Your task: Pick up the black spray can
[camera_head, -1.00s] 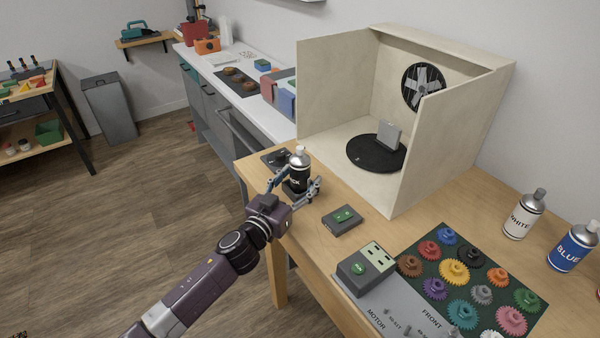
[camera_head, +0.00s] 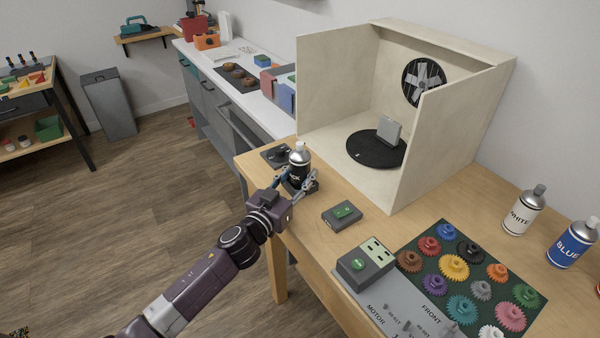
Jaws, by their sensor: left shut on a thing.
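The black spray can (camera_head: 298,166) has a silver top and pale lettering on its side. It stands upright at the left part of the wooden table, left of the spray booth. My left gripper (camera_head: 300,182) is around the can's lower body, with a finger on either side, shut on it. The can's base is partly hidden by the gripper, so I cannot tell whether it touches the table. My right gripper is not in view.
The wooden booth (camera_head: 338,93) with a black turntable (camera_head: 362,150) stands right behind the can. A small grey box (camera_head: 342,215) lies to the right. White (camera_head: 522,212) and blue (camera_head: 572,245) cans and a gear tray (camera_head: 452,238) are farther right.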

